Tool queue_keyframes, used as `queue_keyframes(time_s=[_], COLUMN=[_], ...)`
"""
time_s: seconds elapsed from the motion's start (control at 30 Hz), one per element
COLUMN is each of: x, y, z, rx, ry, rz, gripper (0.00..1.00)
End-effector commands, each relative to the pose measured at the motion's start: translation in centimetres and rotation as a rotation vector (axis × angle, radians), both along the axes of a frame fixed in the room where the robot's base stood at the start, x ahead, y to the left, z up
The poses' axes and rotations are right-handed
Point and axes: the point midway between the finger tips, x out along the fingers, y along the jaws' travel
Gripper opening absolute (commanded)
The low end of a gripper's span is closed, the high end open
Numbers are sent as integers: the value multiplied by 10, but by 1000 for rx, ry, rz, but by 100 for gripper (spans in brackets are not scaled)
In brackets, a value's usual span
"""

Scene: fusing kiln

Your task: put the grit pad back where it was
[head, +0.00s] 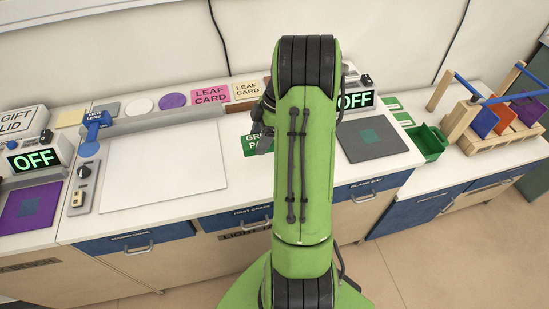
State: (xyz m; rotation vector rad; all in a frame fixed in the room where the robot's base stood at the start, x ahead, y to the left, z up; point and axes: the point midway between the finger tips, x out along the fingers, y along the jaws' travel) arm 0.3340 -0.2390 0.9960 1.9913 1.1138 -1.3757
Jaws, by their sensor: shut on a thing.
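A green marked patch (254,148) lies on the white worktop at the middle, its lettering partly covered and reading "GR" and "PA". No pad shows on its visible part. My green arm stands upright in front and hides the patch's right side. My gripper (264,128) shows only as a dark part at the arm's left edge, over or near the patch. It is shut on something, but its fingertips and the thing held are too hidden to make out. I cannot pick out the grit pad.
A large white sheet (162,165) lies left of the patch. A grey plate (373,140) with a teal square lies right of my arm, and a purple plate (32,205) far left. Two displays read OFF. A green bin (428,145) and wooden rack (455,132) stand right.

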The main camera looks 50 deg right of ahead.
Motion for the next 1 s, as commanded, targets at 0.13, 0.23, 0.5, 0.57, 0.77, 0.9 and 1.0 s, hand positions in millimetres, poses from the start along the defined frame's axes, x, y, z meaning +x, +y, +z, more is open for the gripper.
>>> queue_keyframes(time_s=[0.13,0.23,0.5,0.57,0.77,0.9,1.0], x=[-1,0,0,0,0,0,0], y=[1,1,0,0,0,0,0], z=[-40,-56,-96,-98,-98,-99,-99], rx=[6,3,1,-1,0,0,0], ry=[7,4,4,2,1,2,2], rz=[0,-1,-2,-3,-2,-3,-3], gripper=[35,35,35,35,35,73,88])
